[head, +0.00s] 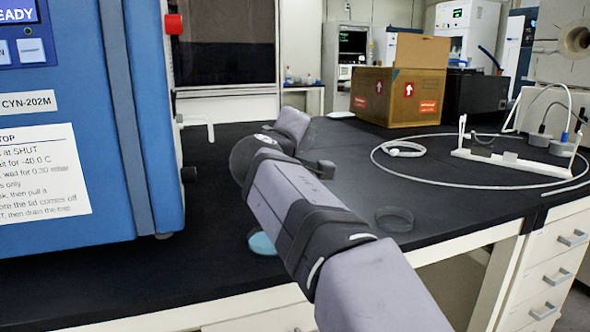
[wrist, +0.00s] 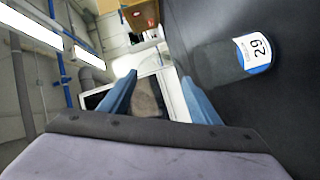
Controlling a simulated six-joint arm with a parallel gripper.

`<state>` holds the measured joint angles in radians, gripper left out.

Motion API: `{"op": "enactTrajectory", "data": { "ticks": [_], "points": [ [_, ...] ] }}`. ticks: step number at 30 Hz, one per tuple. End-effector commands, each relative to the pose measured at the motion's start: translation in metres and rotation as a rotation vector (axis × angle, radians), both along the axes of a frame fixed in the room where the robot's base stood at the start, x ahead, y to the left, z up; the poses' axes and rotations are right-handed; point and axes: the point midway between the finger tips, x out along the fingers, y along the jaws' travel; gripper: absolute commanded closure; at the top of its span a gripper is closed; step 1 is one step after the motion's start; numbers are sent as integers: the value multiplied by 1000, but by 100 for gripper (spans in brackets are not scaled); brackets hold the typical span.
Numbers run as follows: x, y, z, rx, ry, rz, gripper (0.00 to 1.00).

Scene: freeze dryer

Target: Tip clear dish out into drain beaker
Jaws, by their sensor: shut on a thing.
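My gripper shows in the wrist view (wrist: 155,95) with its two blue fingers closed around a small grey-brown thing (wrist: 146,98). I cannot tell for certain that it is the clear dish. In the head view my arm hides the fingertips and what they hold. A dark see-through round dish or beaker (head: 394,219) stands on the bench to the right of my arm. A teal disc-shaped thing (head: 262,243) is on the bench to the left of my arm, partly hidden by it. A dark cylinder labelled 29 (wrist: 222,64) shows beside the fingers in the wrist view.
A blue machine (head: 60,110) stands at the left. A cardboard box (head: 400,95), a coiled pale tube (head: 400,180) and a white stand (head: 510,163) are at the back right. The black bench top is clear around the see-through vessel.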

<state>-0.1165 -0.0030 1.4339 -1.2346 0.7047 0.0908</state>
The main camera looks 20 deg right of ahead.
Motion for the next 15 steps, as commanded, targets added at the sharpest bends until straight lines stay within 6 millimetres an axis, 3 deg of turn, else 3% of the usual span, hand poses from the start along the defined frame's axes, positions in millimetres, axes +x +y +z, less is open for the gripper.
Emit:
{"op": "enactTrajectory", "data": {
  "ticks": [15],
  "points": [
    [-1, 1, -2, -26, -23, 0, 73]
  ]
}}
